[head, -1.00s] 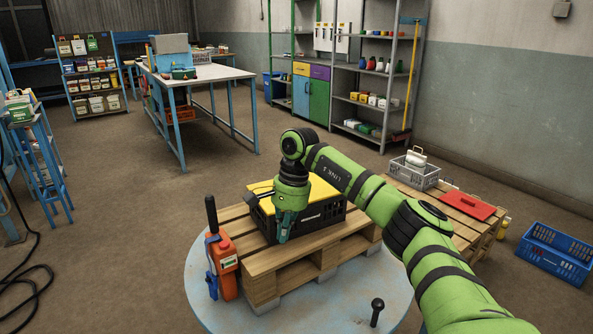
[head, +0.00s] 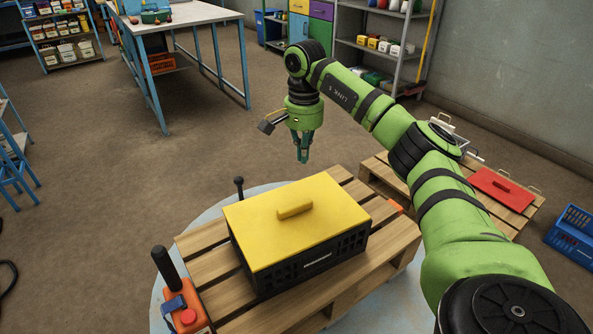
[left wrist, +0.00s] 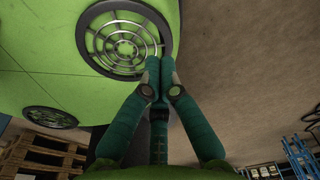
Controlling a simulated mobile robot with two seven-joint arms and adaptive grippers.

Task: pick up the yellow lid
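The yellow lid (head: 330,220) lies flat on top of a black crate (head: 318,258) on a wooden pallet (head: 205,270). A raised yellow handle bar (head: 294,210) sits near the lid's middle. My right gripper (head: 303,158) points down in the air, beyond the lid's far edge in the head view, clear of lid and handle. Its fingers look close together side-on, and I cannot tell whether they are parted. My left gripper (left wrist: 160,62) shows only in the left wrist view, with its fingertips together and nothing between them.
A red lid (head: 503,188) lies on another pallet (head: 385,178) at the right, beyond my right arm. A blue crate (head: 577,232) stands on the floor at far right. An orange device (head: 187,310) with a black lever (head: 165,268) stands at the pallet's front left.

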